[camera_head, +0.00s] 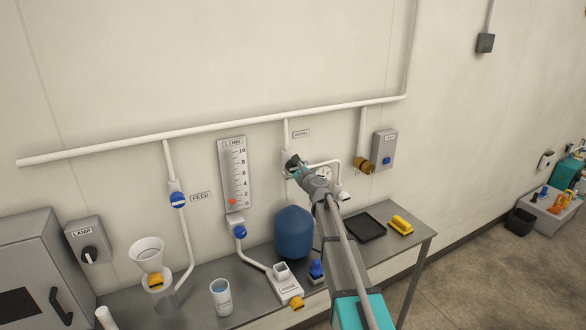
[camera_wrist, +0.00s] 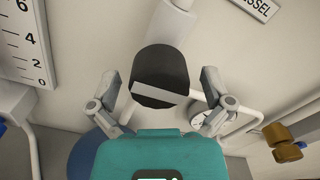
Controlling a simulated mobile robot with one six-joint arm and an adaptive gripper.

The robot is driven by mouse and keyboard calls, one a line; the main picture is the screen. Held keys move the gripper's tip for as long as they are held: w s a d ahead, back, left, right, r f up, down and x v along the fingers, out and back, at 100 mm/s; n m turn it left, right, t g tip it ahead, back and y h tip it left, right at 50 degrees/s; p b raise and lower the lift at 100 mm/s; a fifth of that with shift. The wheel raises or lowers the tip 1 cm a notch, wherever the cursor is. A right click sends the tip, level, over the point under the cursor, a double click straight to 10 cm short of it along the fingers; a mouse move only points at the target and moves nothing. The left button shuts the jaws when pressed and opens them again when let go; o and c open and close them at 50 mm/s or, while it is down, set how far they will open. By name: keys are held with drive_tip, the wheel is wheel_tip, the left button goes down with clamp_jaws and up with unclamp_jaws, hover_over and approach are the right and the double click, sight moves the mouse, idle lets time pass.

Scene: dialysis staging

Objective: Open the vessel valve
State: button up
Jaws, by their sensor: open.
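The vessel valve shows in the wrist view as a black round knob (camera_wrist: 160,62) with a pale bar across its face, on a white pipe. A label ending in "SSEL" (camera_wrist: 262,6) is on the wall above right of it. My gripper (camera_wrist: 160,92) is open, with one finger to each side of the knob and a visible gap on both sides. In the head view my gripper (camera_head: 297,165) reaches up to the pipe below the small label (camera_head: 301,134) and hides most of the valve. The blue vessel (camera_head: 293,236) stands on the bench below.
A pressure gauge (camera_wrist: 207,132) and a brass-coloured fitting (camera_wrist: 283,141) are right of the knob. The level scale (camera_wrist: 24,40) is at left. The bench holds a black tray (camera_head: 367,228), a yellow item (camera_head: 401,224) and a cup (camera_head: 221,297). A pipe (camera_head: 215,128) runs along the wall.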

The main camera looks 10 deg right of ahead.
drive_tip(key=c, duration=1.1)
drive_tip(key=shift+n, duration=0.4)
drive_tip(key=n, duration=0.8)
drive_tip(key=shift+n, duration=0.4)
drive_tip(key=n, duration=0.4)
drive_tip(key=shift+r+n, duration=0.1)
drive_tip(key=shift+n, duration=2.1)
